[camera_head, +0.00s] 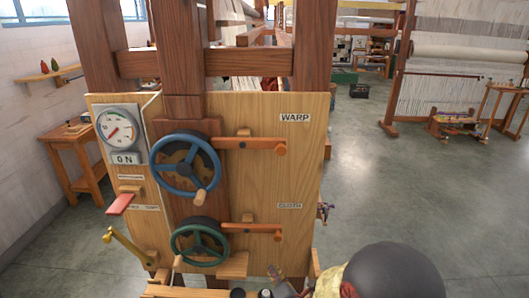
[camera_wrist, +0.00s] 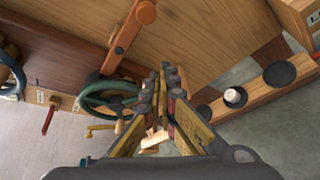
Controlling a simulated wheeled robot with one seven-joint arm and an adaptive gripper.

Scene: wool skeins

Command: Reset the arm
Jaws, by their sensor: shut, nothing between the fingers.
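My gripper (camera_wrist: 168,78) is shut and empty in the wrist view, its two fingers meeting near the middle. In the head view my gripper (camera_head: 276,274) shows only in part at the bottom edge, in front of the wooden panel's lower right. The dark rounded part of my arm lies to its right. In the wrist view the fingertips overlap the panel's face, with the green handwheel (camera_wrist: 108,98) just left of them. I cannot tell the exact gap between fingers and panel.
The wooden panel (camera_head: 262,180) carries a blue handwheel (camera_head: 186,166), the green handwheel (camera_head: 200,242), orange-tipped levers, a gauge (camera_head: 118,130) and a red lever (camera_head: 120,203). A ledge with round recesses (camera_wrist: 279,74) lies right of the fingers. Open floor (camera_head: 400,190) extends to the right.

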